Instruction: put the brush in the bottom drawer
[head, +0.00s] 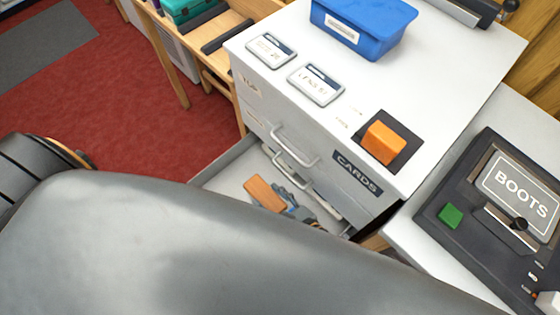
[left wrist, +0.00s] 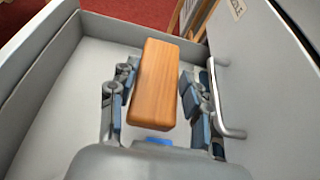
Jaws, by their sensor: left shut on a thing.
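The brush shows as a plain orange-brown wooden block (head: 262,194), with no bristles in sight; it also shows in the left wrist view (left wrist: 156,75). My left gripper (head: 288,203) is shut on it, with one finger on each long side. The brush is over the floor of an open drawer (head: 225,177) low in the white cabinet, inside its walls as seen from the wrist. I cannot tell whether it touches the drawer floor (left wrist: 60,110). My left arm hides the near part of the drawer. My right gripper is not in view.
The white cabinet (head: 450,75) holds a blue bin (head: 362,28) and an orange block (head: 383,142) on a dark pad. Its front handles (head: 293,145) are close above the gripper. A dark machine labelled BOOTS (head: 500,210) stands at right.

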